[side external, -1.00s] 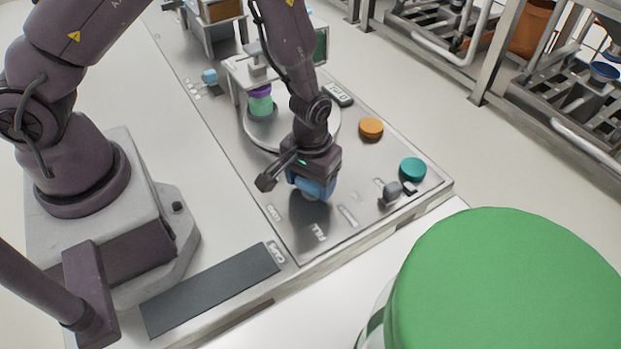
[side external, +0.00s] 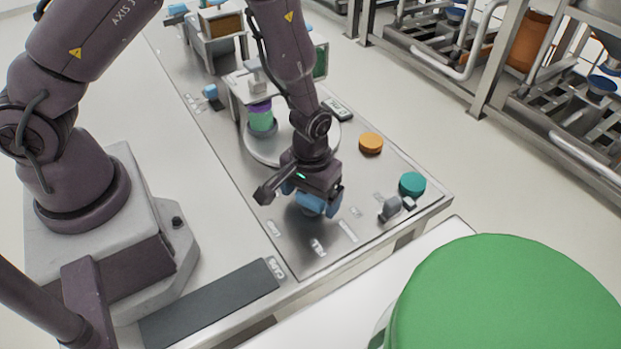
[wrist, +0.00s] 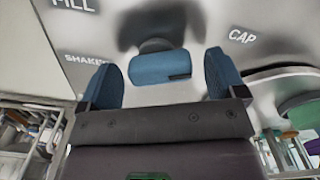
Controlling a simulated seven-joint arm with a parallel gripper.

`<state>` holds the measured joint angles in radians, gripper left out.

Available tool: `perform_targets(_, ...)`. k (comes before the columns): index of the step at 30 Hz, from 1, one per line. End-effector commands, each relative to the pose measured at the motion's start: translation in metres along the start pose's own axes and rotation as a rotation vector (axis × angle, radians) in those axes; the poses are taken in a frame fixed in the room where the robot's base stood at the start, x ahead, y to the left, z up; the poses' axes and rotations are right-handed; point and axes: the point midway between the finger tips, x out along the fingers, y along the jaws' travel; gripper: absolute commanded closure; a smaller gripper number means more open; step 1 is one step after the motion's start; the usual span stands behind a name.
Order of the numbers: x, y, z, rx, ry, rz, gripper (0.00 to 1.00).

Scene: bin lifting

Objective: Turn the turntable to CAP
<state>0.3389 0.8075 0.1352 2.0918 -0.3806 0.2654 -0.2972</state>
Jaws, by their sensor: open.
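My gripper (side external: 312,200) points down over the steel deck with its jaws open. In the wrist view its two blue fingers (wrist: 220,75) stand apart. A blue block-like handle on a dark round knob (wrist: 152,46) shows between and beyond them, and I see a gap on each side. The deck labels FILL, SHAKER and CAP (wrist: 242,36) lie around the knob, with CAP to the right. The round silver turntable (side external: 268,153) is behind my gripper in the side view, partly hidden by my arm. A green jar (side external: 261,122) with a purple top stands on it.
An orange button (side external: 370,143), a teal button (side external: 412,183) and a small grey lever (side external: 390,208) are on the right of the deck. A dark strip (side external: 210,305) lies in front. A large green lid (side external: 505,295) fills the near right corner.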

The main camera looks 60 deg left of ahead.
Motion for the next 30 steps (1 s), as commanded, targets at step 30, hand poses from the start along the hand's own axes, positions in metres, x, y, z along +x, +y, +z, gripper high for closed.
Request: perform_targets(30, -0.127, 0.0, 0.0, 0.0, 0.001, 0.0, 0.11)
